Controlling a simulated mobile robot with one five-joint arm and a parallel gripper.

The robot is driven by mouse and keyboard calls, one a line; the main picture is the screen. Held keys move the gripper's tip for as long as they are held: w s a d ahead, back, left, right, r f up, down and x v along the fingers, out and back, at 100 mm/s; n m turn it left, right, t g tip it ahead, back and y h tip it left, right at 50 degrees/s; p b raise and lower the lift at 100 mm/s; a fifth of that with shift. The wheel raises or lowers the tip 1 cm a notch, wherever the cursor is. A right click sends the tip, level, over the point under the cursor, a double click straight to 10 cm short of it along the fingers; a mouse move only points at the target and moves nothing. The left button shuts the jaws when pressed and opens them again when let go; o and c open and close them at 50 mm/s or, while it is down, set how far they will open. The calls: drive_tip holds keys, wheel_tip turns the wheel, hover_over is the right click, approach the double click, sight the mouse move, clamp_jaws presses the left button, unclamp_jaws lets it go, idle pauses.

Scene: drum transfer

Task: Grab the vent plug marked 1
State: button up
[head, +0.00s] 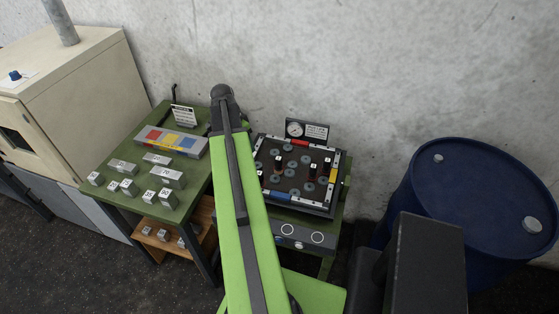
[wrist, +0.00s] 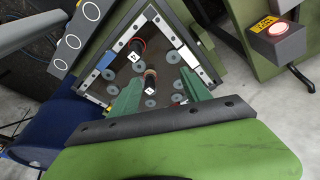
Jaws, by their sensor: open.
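The vent plugs stand in a dark square tray (head: 297,207) with grey washers on its floor. In the head view dark plugs show at the tray's left (head: 278,163) and right (head: 312,170); their labels are too small to read. In the wrist view one dark plug with a pale label (wrist: 151,79) appears between my fingertips, and another (wrist: 138,46) stands further off. I cannot read surely which is marked 1. My gripper (wrist: 158,87) is open, its two green fingers apart with nothing clasped. My arm hides part of the head view.
A green table (head: 130,205) with several numbered metal blocks stands left of my arm. A gauge (head: 295,129) and a sign stand behind the tray. A blue drum (head: 480,190) is at the right, the wall behind. A lit box (wrist: 280,35) shows in the wrist view.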

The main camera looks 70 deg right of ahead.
sight(280, 163)
drive_tip(key=s+d+m, duration=0.3)
drive_tip(key=s+d, duration=0.2)
drive_tip(key=s, duration=0.3)
drive_tip(key=b+x, duration=1.1)
drive_tip(key=x, duration=0.1)
drive_tip(key=shift+s+b, duration=0.2)
drive_tip(key=shift+b, duration=0.15)
drive_tip(key=b+x, duration=0.1)
drive_tip(key=x, duration=0.1)
drive_tip(key=b+x, duration=0.1)
drive_tip(key=b, duration=0.1)
drive_tip(key=b+x, duration=0.2)
drive_tip(key=shift+d+f, duration=0.2)
drive_tip(key=shift+d, duration=0.15)
drive_tip(key=shift+s+r, duration=0.1)
drive_tip(key=shift+r, duration=0.1)
clamp_jaws()
